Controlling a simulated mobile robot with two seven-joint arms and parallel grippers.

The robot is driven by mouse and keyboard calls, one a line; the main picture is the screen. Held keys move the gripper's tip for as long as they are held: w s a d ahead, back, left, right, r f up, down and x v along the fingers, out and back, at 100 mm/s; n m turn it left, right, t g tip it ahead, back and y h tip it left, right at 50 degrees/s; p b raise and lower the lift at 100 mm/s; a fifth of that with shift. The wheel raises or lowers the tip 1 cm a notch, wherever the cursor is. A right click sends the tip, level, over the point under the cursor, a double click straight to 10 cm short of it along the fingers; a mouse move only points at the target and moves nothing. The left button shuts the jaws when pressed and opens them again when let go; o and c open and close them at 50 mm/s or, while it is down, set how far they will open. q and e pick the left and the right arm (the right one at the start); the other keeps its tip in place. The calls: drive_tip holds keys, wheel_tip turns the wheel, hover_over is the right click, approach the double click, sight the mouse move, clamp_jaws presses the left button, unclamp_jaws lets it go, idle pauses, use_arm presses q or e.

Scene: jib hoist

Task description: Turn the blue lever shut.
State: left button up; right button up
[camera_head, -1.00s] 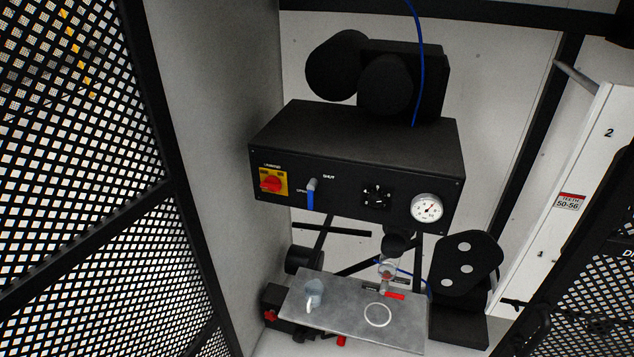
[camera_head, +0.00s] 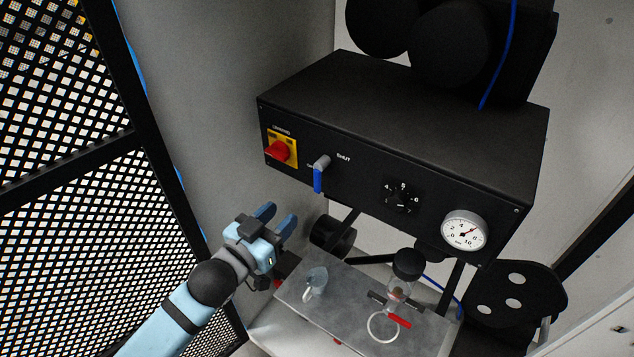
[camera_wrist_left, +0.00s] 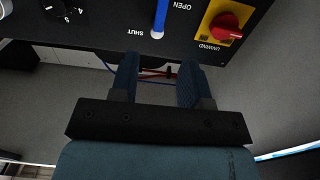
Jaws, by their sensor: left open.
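The blue lever (camera_head: 318,179) is on the front of the black control box (camera_head: 400,130). Its handle hangs straight down from a grey pivot, and the word SHUT is printed to the upper right of the pivot. My left gripper (camera_head: 277,221) is open and empty, below and to the left of the lever, apart from it. In the left wrist view the lever (camera_wrist_left: 161,16) appears upside down beyond the open fingers (camera_wrist_left: 160,84), between the words SHUT and OPEN. My right gripper is not in view.
A red knob on a yellow plate (camera_head: 281,150) sits left of the lever. A numbered dial (camera_head: 403,197) and a round gauge (camera_head: 464,231) are to its right. Below is a metal plate (camera_head: 340,312) with a clear cup (camera_head: 316,280). A mesh panel (camera_head: 75,190) stands at left.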

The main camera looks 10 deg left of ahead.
sight(316, 180)
use_arm(q)
drive_tip(key=p+x, duration=0.2)
drive_tip(key=x, duration=1)
drive_tip(key=shift+w+r, duration=0.15)
drive_tip(key=shift+w, duration=0.05)
drive_tip(key=shift+w+d, duration=0.2)
drive_tip(key=shift+w, duration=0.15)
drive_tip(key=shift+c, duration=0.2)
clamp_jaws()
